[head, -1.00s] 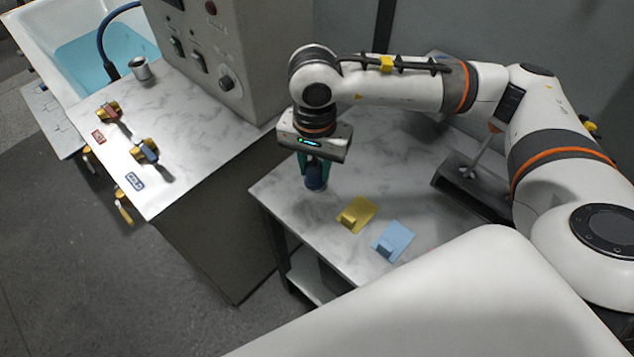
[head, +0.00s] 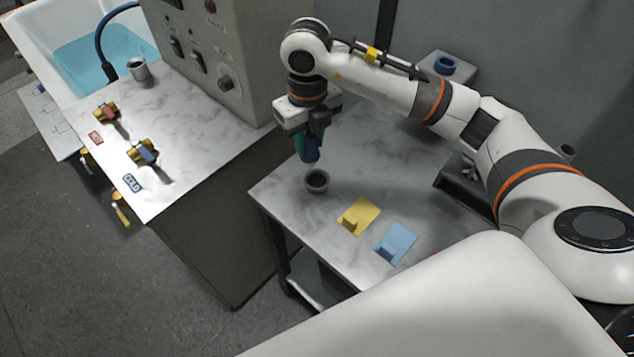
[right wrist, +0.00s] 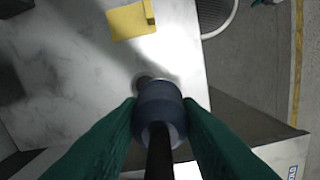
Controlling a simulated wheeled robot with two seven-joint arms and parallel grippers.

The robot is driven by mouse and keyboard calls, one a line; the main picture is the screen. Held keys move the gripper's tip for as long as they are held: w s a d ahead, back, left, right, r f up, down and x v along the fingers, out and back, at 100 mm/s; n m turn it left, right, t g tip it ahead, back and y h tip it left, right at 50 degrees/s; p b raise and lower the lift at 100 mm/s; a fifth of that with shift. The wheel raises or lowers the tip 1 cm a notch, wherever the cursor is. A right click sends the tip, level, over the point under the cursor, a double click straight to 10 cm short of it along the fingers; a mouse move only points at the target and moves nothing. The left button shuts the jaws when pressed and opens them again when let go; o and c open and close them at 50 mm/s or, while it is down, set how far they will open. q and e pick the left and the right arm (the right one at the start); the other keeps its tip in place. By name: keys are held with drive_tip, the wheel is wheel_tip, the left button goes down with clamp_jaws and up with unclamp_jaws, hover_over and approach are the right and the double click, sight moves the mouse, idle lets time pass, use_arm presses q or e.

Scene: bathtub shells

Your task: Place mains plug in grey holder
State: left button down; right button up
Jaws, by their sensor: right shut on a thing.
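My right gripper (head: 308,146) has teal fingers and is shut on a dark blue plug-like piece (head: 311,155), which I take as the mains plug. In the right wrist view the blue piece (right wrist: 160,108) sits between both fingers, with a black stem running toward the camera. A grey round holder (head: 317,181) with a dark opening stands on the marble table just below the held piece, apart from it in the head view. A similar grey holder (head: 139,69) stands on the left counter near the tub. My left gripper is not in view.
A yellow plate (head: 359,215) and a light blue plate (head: 396,243) lie on the marble table (head: 283,190). A grey box with a blue ring (head: 445,66) stands behind my arm. The left counter holds two taps (head: 143,150) and a control panel (head: 215,60).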

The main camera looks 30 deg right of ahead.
drive_tip(key=m, duration=0.4)
drive_tip(key=shift+w+d+f+m, duration=0.2)
drive_tip(key=shift+w+d+m, duration=0.1)
drive_tip(key=shift+w+d, duration=0.05)
drive_tip(key=m, duration=0.4)
drive_tip(key=shift+w+d+f, duration=0.2)
drive_tip(key=shift+w+d, duration=0.1)
drive_tip(key=shift+d, duration=0.05)
drive_tip(key=d+m, duration=0.1)
drive_tip(key=m, duration=0.6)
drive_tip(key=p, duration=0.2)
hover_over(317, 183)
wheel_tip(317, 183, down, 10)
drive_tip(key=shift+f, duration=0.2)
drive_tip(key=shift+f+b, duration=0.2)
drive_tip(key=shift+b, duration=0.1)
drive_tip(key=shift+f, duration=0.1)
drive_tip(key=o, duration=1)
